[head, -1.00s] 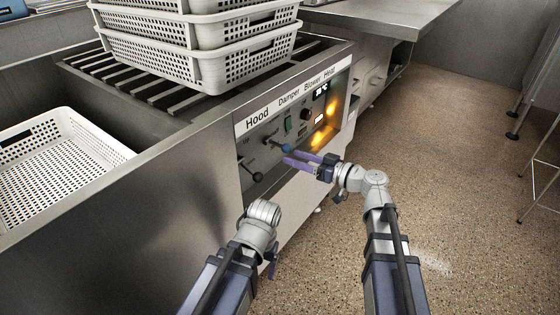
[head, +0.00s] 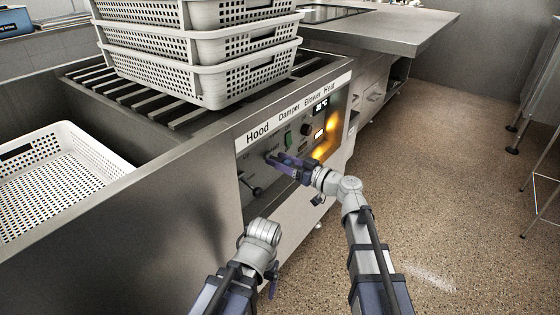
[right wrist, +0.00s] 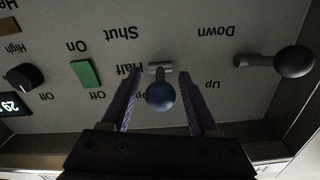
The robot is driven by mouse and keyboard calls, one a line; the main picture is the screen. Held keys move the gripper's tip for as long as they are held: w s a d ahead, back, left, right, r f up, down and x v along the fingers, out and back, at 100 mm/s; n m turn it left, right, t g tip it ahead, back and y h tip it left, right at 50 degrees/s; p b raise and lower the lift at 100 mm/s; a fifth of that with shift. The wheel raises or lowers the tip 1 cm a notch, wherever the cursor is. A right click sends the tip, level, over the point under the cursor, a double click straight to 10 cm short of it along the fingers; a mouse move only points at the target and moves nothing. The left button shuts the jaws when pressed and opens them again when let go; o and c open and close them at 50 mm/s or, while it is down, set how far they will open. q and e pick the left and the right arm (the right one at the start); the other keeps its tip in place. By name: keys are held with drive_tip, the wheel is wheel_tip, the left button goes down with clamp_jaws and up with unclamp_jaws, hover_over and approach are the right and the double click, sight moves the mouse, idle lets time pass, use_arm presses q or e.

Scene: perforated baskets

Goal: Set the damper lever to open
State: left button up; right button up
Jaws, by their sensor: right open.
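The damper lever, with a blue ball knob (right wrist: 160,96), stands out from the panel in the right wrist view, which shows the panel upside down. "Shut" and "Half" can be read beside it; the lever's base is near "Half". My right gripper (head: 279,161) is open at the panel, one finger on each side of the blue knob, with no clear contact visible. In the head view the gripper mostly hides this knob. My left gripper (head: 272,284) is low in front of the panel, mostly hidden behind its own arm.
The hood lever with a dark ball knob (head: 257,191) is close to the damper lever. A green switch (right wrist: 85,74), a black dial (right wrist: 26,77) and a lit display (head: 321,105) share the panel. White baskets (head: 240,78) are stacked above.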

drive_tip(key=shift+a, duration=0.1)
drive_tip(key=shift+c, duration=0.4)
drive_tip(key=shift+w, duration=0.1)
clamp_jaws()
idle(0.9)
